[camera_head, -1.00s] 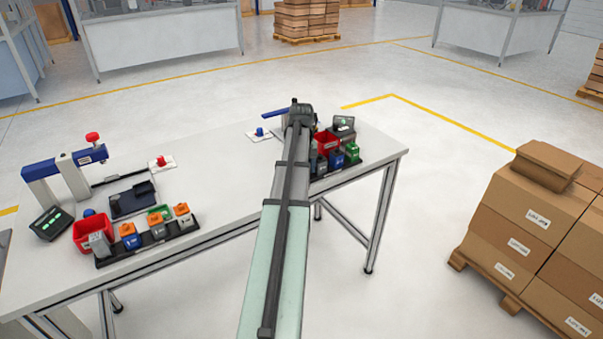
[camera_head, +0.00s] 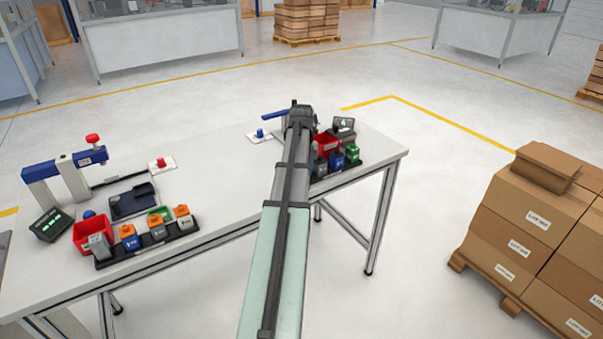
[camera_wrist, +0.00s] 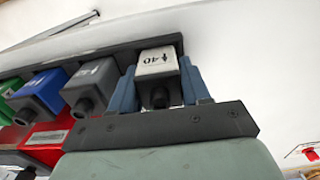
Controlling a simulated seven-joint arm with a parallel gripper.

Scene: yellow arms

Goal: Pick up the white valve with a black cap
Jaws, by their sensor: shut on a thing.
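The white valve (camera_wrist: 157,62) shows in the wrist view as a pale block marked "40", with a black round part (camera_wrist: 159,97) facing the camera. My gripper (camera_wrist: 160,88) is shut on it, with one blue-grey finger on each side. The valve is at the end of a black rack (camera_wrist: 95,51), beside a grey block. Whether it still touches the rack is hard to tell. In the head view my own arm hides the valve and the fingers.
Grey (camera_wrist: 90,85), blue (camera_wrist: 38,93) and green blocks stand along the rack, with a red bin (camera_wrist: 45,140) near them. In the head view, a small display (camera_head: 343,123) stands behind the right rack. The table's middle (camera_head: 225,175) is clear.

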